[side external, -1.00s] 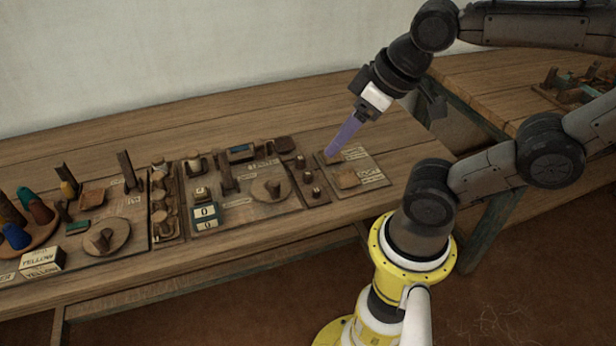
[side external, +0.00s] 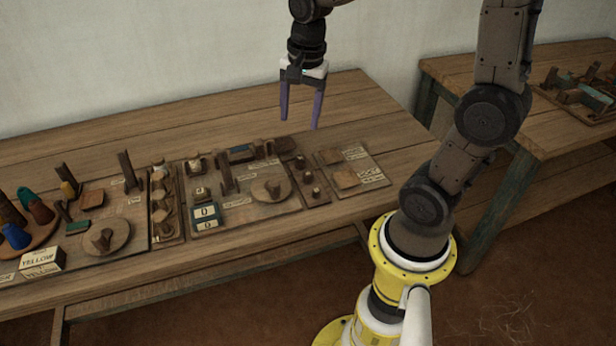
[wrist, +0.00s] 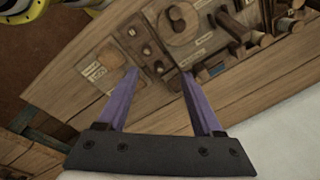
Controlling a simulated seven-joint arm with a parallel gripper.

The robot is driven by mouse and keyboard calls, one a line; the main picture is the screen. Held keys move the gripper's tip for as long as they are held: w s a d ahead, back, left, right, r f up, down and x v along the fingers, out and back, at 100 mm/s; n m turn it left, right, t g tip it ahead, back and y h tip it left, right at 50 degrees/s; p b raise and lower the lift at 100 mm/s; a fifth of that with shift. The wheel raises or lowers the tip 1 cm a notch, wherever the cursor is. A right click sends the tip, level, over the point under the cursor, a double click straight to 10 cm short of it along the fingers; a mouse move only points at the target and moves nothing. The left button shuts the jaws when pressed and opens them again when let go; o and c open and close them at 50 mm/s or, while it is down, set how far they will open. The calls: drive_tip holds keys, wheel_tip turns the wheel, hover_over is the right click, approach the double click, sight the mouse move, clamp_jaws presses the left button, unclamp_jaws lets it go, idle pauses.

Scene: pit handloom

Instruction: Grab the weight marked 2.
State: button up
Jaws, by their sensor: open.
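My gripper (side external: 300,122) is open and empty, fingers pointing down, in the air above the back of the bench. In the wrist view its two purple fingers (wrist: 160,75) are spread apart. Several small knobbed pieces stand on a narrow dark board (side external: 309,181), below my gripper in the side view; the board also shows between the fingertips in the wrist view (wrist: 153,60). Another narrow rack (side external: 165,203) with several pale-topped round pieces stands further left. I cannot read a 2 on any piece, so I cannot tell which is the weight marked 2.
A wooden board (side external: 238,212) with a round disc (side external: 272,189) and upright posts lies between the two racks. A flat board with two square pads (side external: 344,178) lies at the right. Coloured cones (side external: 40,211) stand at far left. The bench's back strip is clear.

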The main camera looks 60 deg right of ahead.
drive_tip(key=m+g, duration=0.1)
drive_tip(key=g, duration=0.1)
hover_over(308, 174)
wheel_tip(308, 174, down, 5)
wheel_tip(308, 174, down, 13)
drive_tip(key=shift+f, duration=0.1)
clamp_jaws()
idle(0.5)
